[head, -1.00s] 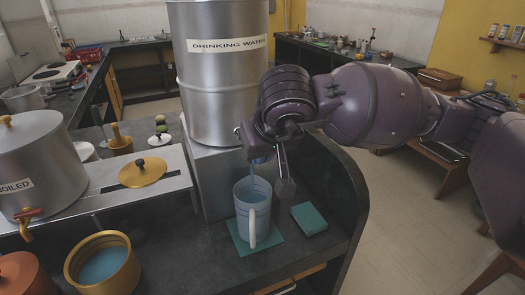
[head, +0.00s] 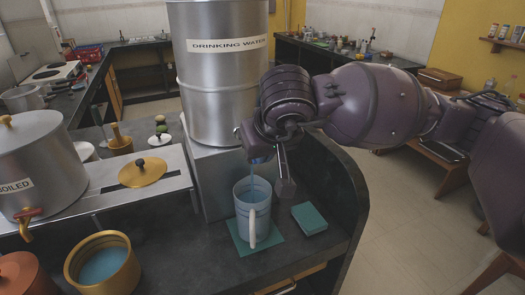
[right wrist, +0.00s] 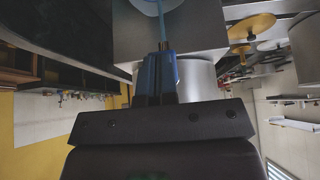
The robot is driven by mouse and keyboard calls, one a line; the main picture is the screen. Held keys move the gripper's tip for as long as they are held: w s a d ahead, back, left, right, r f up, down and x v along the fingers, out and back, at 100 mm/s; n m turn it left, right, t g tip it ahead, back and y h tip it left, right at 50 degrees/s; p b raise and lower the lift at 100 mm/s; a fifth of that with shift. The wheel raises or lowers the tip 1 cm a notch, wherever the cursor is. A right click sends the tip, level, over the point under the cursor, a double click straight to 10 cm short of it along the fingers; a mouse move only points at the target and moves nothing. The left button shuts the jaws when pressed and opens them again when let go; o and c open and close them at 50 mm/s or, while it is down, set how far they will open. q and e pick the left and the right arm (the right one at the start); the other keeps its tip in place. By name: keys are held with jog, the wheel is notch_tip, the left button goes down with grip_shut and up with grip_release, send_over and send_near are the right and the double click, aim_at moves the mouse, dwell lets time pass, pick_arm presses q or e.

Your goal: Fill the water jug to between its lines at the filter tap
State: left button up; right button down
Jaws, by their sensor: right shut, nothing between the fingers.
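The water jug (head: 245,215), pale and see-through with a white handle, stands upright on a teal mat (head: 266,240) below the steel drinking water canister (head: 228,90). A blue stream (head: 258,176) falls into the jug from the tap area; it also shows in the right wrist view (right wrist: 164,22). The water level against the lines is too small to read. My right gripper (head: 257,158) is at the tap, above the jug, and largely hides the tap. Its blue fingers (right wrist: 157,75) are shut with nothing between them. My left gripper is not in view.
A teal block (head: 309,218) lies right of the jug. The boiled-water pot (head: 45,165) with a red tap and a gold bowl of blue water (head: 102,266) stand at left. A gold lid (head: 142,172) lies on the steel shelf. The counter's curved edge is at right.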

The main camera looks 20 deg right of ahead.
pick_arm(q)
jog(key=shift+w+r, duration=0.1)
pick_arm(e)
jog(key=shift+r, duration=0.15)
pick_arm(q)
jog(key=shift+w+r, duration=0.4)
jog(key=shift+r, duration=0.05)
pick_arm(e)
jog(key=shift+r, duration=0.7)
pick_arm(q)
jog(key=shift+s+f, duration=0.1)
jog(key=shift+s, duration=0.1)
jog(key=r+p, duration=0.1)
jog(key=p, duration=0.2)
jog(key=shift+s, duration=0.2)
pick_arm(e)
jog(key=w+r+v, duration=0.1)
jog(key=w+v, duration=0.1)
jog(key=v, duration=1.1)
jog(key=shift+r, duration=0.5)
